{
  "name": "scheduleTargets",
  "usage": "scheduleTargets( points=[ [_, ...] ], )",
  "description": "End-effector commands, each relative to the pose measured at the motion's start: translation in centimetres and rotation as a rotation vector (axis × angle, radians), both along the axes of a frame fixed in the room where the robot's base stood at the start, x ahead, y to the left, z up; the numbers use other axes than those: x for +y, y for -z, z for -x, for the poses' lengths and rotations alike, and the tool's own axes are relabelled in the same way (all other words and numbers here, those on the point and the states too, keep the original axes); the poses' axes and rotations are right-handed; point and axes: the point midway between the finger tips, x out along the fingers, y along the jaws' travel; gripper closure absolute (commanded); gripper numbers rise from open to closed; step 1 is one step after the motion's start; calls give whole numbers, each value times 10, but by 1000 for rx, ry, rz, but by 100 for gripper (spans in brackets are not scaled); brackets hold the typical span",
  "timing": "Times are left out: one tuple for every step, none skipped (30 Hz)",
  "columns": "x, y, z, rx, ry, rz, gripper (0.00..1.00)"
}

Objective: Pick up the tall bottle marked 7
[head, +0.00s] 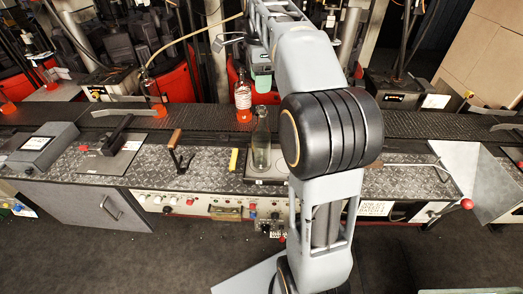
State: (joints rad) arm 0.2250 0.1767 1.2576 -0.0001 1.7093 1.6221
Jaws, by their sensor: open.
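My arm rises from the bottom centre and folds back over the deck. My gripper (222,42) appears small at its far end, open and empty, above and behind both bottles. It is apart from them.
A metal deck (215,168) runs across the middle, with a black-handled lever (118,132), a wooden-handled lever (175,140) and a yellow block (233,160). A grey box (43,145) sits at left. Dark and red machinery with glowing pieces stands behind. The floor in front is mostly clear.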

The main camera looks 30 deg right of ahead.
Motion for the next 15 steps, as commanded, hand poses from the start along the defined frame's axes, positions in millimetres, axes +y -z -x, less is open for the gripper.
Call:
scheduleTargets(
  points=[
    [0,12,1,3,2,-1,40],
    [0,17,1,3,2,-1,40],
    [0,24,1,2,2,-1,40],
    [0,29,1,3,1,-1,40],
    [0,34,1,1,1,0,40],
    [0,40,1,2,1,-1,40],
    [0,43,1,1,1,0,40],
    [0,47,1,1,0,0,40],
    [0,51,1,0,0,0,40],
    [0,53,1,-1,0,0,40],
    [0,55,1,-1,0,0,40],
    [0,58,1,-1,0,0,40],
    [0,59,1,-1,0,0,40],
    [0,59,1,-2,0,1,40],
    [0,61,1,-2,0,1,40]
  ],
)
